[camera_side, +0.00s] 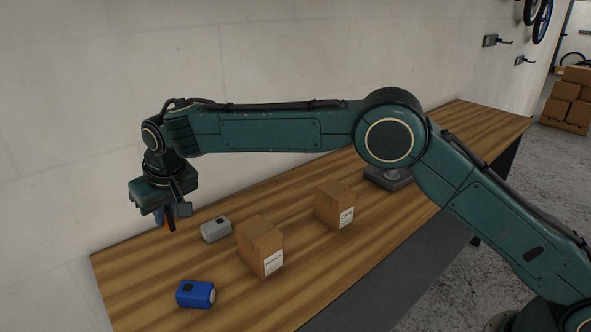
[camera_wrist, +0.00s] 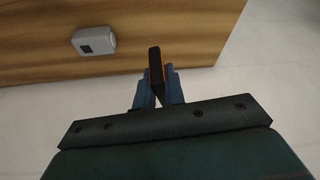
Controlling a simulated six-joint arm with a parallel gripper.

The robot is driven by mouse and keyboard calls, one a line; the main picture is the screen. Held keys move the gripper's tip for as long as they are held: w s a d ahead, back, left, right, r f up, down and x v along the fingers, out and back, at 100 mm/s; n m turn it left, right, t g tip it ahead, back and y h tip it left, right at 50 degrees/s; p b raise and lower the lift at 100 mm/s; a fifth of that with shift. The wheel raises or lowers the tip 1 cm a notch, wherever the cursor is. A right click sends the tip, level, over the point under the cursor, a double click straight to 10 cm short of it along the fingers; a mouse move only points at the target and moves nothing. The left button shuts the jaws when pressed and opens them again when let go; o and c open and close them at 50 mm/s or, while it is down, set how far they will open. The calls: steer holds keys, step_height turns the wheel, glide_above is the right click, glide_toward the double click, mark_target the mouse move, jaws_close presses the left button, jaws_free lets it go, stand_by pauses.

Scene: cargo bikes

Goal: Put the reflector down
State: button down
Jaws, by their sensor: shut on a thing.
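My gripper (camera_side: 170,220) is shut on the reflector (camera_side: 166,223), at the left end of the bench near the wall. In the wrist view, my gripper (camera_wrist: 158,85) points toward the bench edge, and a thin orange strip of the reflector (camera_wrist: 169,71) shows beside a dark upright piece. Most of the reflector is hidden. It appears to be held above the bench, but its exact height cannot be told.
The wooden bench (camera_side: 135,284) carries a grey light-like unit (camera_side: 214,230), a blue one (camera_side: 194,294), two cardboard boxes (camera_side: 262,246) (camera_side: 335,206) and a dark block (camera_side: 388,179). The grey unit also shows in the wrist view (camera_wrist: 95,40). Bare wood lies around the blue unit.

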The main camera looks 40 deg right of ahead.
steer(key=w+d+m, duration=0.1)
steer(key=d, duration=0.2)
steer(key=w+d+m+h, duration=0.1)
steer(key=d+m, duration=0.1)
steer(key=d, duration=0.2)
steer(key=w+d+m, duration=0.1)
steer(key=d, duration=0.3)
steer(key=shift+w+d+f+m+h, duration=0.2)
steer(key=shift+f+m+h, duration=0.1)
steer(key=shift+m+h, duration=0.1)
steer(key=s+d+f+m+g+h, duration=0.15)
steer(key=d+m, duration=0.65)
steer(key=d, duration=0.9)
steer(key=s+d+r+m+g+h, duration=0.1)
steer(key=s+d+m+g+h, duration=0.15)
steer(key=d+m, duration=0.95)
steer(key=shift+s+d+f+n, duration=0.1)
steer(key=shift+d+f+n, duration=0.75)
steer(key=shift+f, duration=0.55)
steer(key=shift+s+d+f+n, duration=0.15)
steer(key=shift+d+f+n, duration=0.65)
steer(key=shift+f, duration=0.65)
steer(key=shift+s+d+f+n, duration=0.1)
steer(key=shift+d+f+n, duration=0.55)
steer(key=shift+d+f, duration=0.55)
steer(key=shift+a+f+y, duration=0.2)
steer(key=shift+f+y, duration=0.1)
steer(key=shift+f, duration=0.1)
steer(key=c, duration=1.5)
jaws_free()
